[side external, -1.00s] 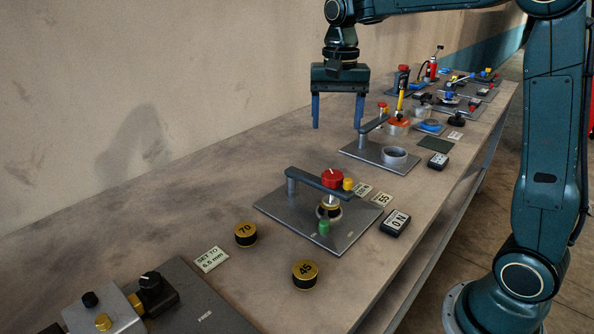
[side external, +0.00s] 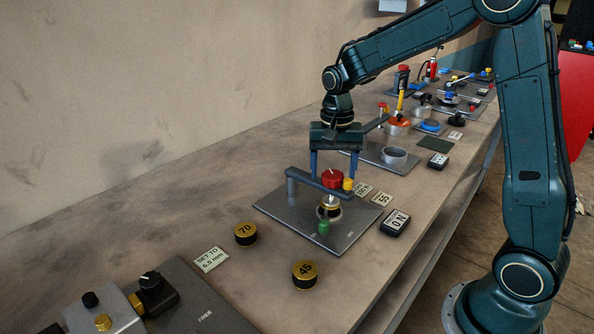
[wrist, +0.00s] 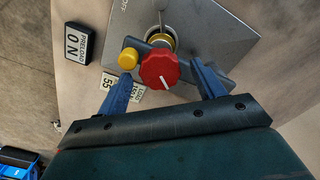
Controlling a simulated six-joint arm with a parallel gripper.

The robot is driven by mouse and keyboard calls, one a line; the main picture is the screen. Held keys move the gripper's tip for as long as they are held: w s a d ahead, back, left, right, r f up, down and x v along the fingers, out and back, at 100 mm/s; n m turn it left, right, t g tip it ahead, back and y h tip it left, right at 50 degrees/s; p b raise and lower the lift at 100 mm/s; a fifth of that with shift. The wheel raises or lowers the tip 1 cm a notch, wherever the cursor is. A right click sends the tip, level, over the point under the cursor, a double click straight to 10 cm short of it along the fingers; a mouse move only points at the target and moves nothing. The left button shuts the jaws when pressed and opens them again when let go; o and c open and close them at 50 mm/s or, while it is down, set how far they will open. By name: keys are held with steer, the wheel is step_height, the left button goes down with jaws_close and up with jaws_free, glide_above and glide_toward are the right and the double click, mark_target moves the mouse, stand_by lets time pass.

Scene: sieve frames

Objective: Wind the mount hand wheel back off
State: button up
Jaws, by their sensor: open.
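The red hand wheel (side external: 332,178) with a white pointer line sits on the end of the grey arm (side external: 312,178) of the near mount, beside a yellow knob (side external: 348,184). A black and gold part (side external: 329,210) stands under it on the grey plate (side external: 285,222). My gripper (side external: 334,166) is open just above the wheel. In the wrist view the red wheel (wrist: 160,69) shows between and a little beyond my open fingers (wrist: 163,92), with the yellow knob (wrist: 128,59) close to the left finger. I cannot tell whether the fingers touch anything.
A preload display (side external: 396,222) reading 0 N and small cards (side external: 381,200) lie right of the plate. Loose gold-topped discs marked 70 (side external: 245,234) and 45 (side external: 305,274) lie in front. A second fixture (side external: 385,158) stands behind.

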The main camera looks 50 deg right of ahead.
steer(key=shift+f, duration=0.25)
steer(key=c, duration=1)
steer(key=shift+n, duration=0.4)
